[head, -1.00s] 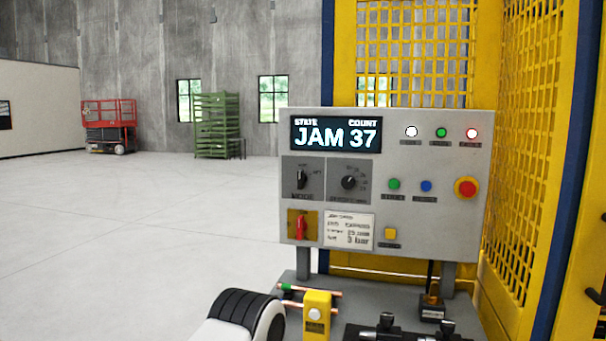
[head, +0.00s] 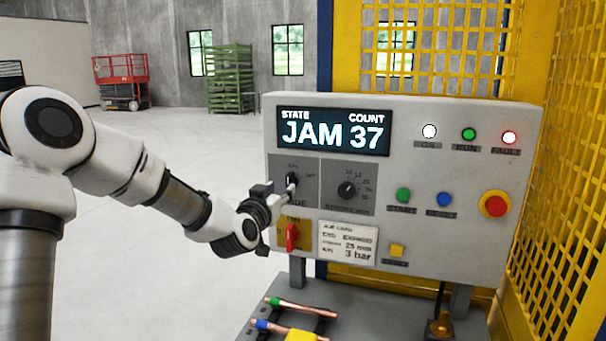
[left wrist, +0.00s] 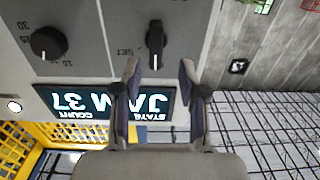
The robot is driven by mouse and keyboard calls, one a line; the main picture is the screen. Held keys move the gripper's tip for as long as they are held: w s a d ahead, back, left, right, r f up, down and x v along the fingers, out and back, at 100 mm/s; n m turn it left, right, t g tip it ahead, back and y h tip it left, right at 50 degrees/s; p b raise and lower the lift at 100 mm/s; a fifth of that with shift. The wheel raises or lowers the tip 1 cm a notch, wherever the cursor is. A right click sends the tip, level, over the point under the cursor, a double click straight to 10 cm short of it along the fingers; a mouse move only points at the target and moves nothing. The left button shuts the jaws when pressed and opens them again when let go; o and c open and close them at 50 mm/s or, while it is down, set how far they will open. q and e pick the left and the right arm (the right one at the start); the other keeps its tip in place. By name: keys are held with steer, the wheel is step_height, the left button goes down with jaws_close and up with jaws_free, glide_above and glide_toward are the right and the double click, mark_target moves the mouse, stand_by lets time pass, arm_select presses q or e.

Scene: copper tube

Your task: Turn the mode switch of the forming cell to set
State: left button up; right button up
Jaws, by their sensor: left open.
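The mode switch (head: 292,179) is a black knob on the grey control panel of the forming cell, partly hidden by my left gripper in the head view. In the left wrist view, which is upside down, the switch (left wrist: 155,43) shows whole. Its white pointer line aims at the panel's top, and the SET mark (left wrist: 125,51) lies to one side of it. My left gripper (left wrist: 160,68) is open, its two fingertips just short of the knob and roughly either side of its line. It also shows in the head view (head: 287,194). My right gripper is not in view.
The display (head: 333,132) reads JAM 37. A stroke knob (head: 347,189), a red lever (head: 292,237), push buttons and a red emergency stop (head: 495,204) sit close by on the panel. Copper tubes (head: 300,306) lie below. A yellow mesh guard (head: 430,45) stands behind.

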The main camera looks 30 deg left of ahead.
mark_target(288, 180)
arm_select(q)
steer(key=shift+w+d+r+p, duration=0.15)
steer(key=shift+w+r+p, duration=0.8)
steer(key=shift+w+p, duration=0.1)
steer(key=w, duration=0.1)
steer(key=w+a+f, duration=0.1)
steer(key=w, duration=0.2)
steer(key=shift+a+f, duration=0.2)
steer(key=shift+f, duration=0.15)
steer(key=shift+s+d+r, duration=0.2)
steer(key=shift+s+r, duration=0.05)
steer(key=shift+s, duration=0.1)
steer(key=shift+s+d+r, duration=0.1)
steer(key=shift+s+r, duration=0.05)
steer(key=c, duration=0.6)
jaws_close()
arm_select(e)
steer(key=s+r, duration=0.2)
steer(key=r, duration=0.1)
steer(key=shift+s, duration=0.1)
